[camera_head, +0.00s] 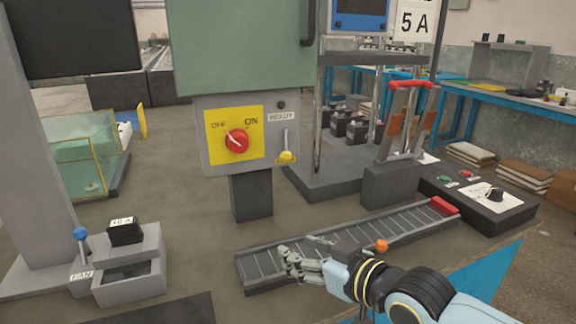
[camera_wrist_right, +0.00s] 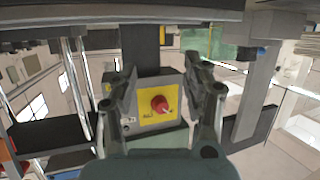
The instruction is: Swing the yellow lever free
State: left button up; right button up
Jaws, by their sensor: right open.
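A small lever with a yellow knob (camera_head: 286,156) hangs at the right of the grey switch box (camera_head: 206,172), below a READY label. A red rotary knob (camera_head: 236,142) on a yellow plate, marked OFF and ON, sits to its left. My right gripper (camera_head: 290,264) is open and empty, below the box and apart from the lever. In the right wrist view the scene is upside down. There the open fingers (camera_wrist_right: 160,72) frame the box and its red knob (camera_wrist_right: 160,105). A yellow spot beside the left finger may be the lever, partly hidden. My left gripper is not seen.
A slatted conveyor (camera_head: 335,243) lies under my right gripper. A green panel (camera_head: 245,45) stands above the box. At the right is a control panel with buttons (camera_head: 480,205). A blue-knobbed FAN lever (camera_head: 81,234) and a grey bin (camera_head: 130,285) are at the left.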

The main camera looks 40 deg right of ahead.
aim_at(289, 161)
jog(key=w+d+r+m+t+h, duration=0.2)
jog(key=d+r+t, duration=0.5)
jog(key=r+t, duration=0.15)
jog(key=shift+g, duration=0.25)
jog(key=w, duration=0.4)
jog(key=w+b, duration=0.1)
jog(key=w, duration=0.3)
jog(key=w+b, duration=0.1)
jog(key=w, duration=0.3)
jog(key=shift+d+r, duration=0.15)
jog(key=shift+d, duration=0.1)
jog(key=shift+w+r, duration=0.25)
jog(key=shift+w, duration=0.3)
